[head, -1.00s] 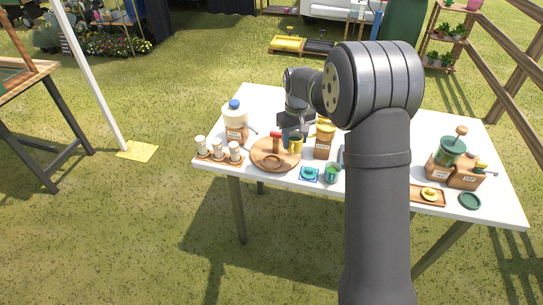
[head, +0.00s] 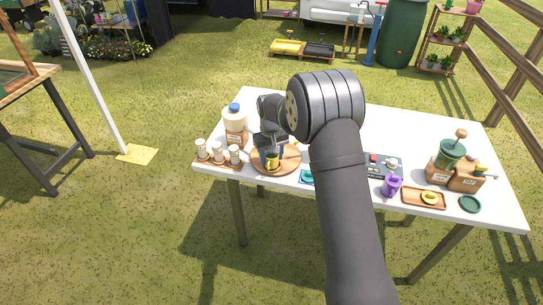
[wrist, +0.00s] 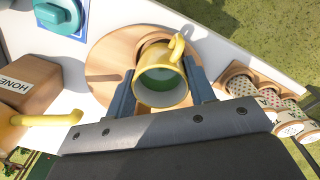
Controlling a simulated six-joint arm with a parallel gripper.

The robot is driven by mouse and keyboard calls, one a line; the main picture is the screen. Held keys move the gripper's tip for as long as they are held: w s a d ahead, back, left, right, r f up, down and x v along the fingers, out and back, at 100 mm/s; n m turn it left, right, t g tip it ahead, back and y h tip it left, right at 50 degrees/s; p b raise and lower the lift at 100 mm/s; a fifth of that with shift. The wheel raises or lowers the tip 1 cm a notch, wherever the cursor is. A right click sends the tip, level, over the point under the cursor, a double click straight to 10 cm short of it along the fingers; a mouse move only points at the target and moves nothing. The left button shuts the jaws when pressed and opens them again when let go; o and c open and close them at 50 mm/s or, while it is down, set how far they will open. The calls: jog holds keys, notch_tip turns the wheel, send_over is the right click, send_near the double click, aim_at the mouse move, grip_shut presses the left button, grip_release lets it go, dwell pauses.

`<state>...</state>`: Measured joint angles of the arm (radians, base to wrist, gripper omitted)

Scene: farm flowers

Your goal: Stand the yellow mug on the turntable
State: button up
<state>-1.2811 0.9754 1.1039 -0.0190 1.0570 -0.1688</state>
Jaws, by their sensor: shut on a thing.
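The yellow mug (head: 272,160) has a green inside and is between the fingers of my gripper (head: 268,151). In the wrist view the mug (wrist: 161,88) shows its open mouth toward the camera, with its handle pointing to the upper right. The two blue-grey fingers (wrist: 160,92) are shut on its sides. The turntable (head: 289,166) is a round wooden disc, directly beneath the mug, and it also shows in the wrist view (wrist: 103,62). A wooden ring on it is partly hidden behind the mug. I cannot tell whether the mug touches the turntable.
Several shakers in a wooden rack (head: 217,161) stand left of the turntable, near a blue-capped jar (head: 235,122). A teal piece on a blue square (wrist: 60,17) and a honey-labelled wooden box (wrist: 25,82) are close by. A purple mug (head: 392,186) stands farther right.

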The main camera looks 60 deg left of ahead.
jog(key=shift+f, duration=0.1)
jog(key=o, duration=1.1)
notch_tip(320, 180, up, 12)
jog(key=shift+s+r, duration=0.1)
jog(key=shift+r, duration=0.05)
notch_tip(320, 180, down, 12)
jog(key=shift+r, duration=1.6)
